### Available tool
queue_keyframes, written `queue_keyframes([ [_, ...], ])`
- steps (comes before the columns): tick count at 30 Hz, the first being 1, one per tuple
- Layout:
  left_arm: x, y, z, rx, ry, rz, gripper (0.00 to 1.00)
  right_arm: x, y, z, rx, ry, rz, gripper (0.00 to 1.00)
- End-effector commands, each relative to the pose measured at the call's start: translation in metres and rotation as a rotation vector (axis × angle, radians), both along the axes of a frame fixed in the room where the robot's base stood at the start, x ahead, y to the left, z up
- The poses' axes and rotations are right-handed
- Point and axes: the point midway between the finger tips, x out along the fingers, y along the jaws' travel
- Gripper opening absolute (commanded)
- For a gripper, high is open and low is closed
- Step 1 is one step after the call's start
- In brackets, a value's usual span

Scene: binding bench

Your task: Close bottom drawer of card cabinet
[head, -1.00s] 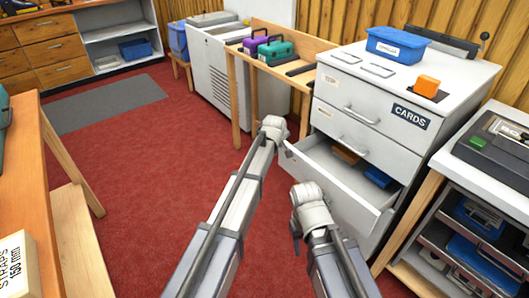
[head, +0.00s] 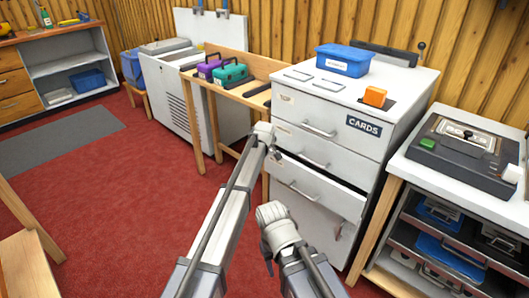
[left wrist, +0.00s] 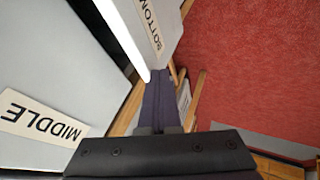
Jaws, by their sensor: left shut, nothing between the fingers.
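The white card cabinet (head: 345,146) stands right of centre in the head view, with CARDS on its front. Its bottom drawer (head: 318,212) sticks out a little, with a dark gap above its right part. My left gripper (head: 276,153) is at the drawer's left end, largely hidden by its wrist. In the left wrist view its dark fingers (left wrist: 160,102) are shut and empty, close to the edge of the drawer front labelled BOTTOM (left wrist: 150,28). I cannot tell if they touch. My right gripper (head: 267,256) is in front of the cabinet, mostly hidden behind its wrist.
A blue box (head: 343,61) and an orange block (head: 375,96) are on the cabinet top. A wooden bench (head: 205,98) stands to its left, and a table with a grey machine (head: 465,150) to its right. Red floor (head: 120,215) is open at left.

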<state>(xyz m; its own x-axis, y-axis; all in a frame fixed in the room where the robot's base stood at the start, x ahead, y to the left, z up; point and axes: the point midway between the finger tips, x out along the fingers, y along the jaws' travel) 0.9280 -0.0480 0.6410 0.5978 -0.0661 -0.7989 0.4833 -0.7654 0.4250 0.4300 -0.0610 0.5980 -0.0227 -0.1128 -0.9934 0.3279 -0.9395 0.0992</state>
Motion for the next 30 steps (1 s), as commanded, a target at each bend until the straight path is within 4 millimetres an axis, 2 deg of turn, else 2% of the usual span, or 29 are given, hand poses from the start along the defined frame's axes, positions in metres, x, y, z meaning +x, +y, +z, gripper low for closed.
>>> queue_keyframes([
  [14, -0.004, 0.004, 0.000, -0.001, -0.001, 0.000, 0.00, 0.000, 0.000, 0.000, 0.000, 0.000, 0.000, 0.50],
  [23, -0.031, 0.036, 0.000, 0.000, -0.001, 0.000, 0.00, 0.000, 0.000, 0.000, 0.000, 0.000, 0.000, 0.50],
  [24, -0.034, 0.034, 0.013, 0.001, -0.001, -0.002, 0.00, 0.000, 0.000, 0.013, 0.001, 0.000, 0.000, 0.50],
  [30, -0.055, 0.036, 0.045, 0.001, -0.001, -0.002, 0.00, 0.000, 0.001, 0.044, 0.004, 0.001, -0.001, 0.50],
])
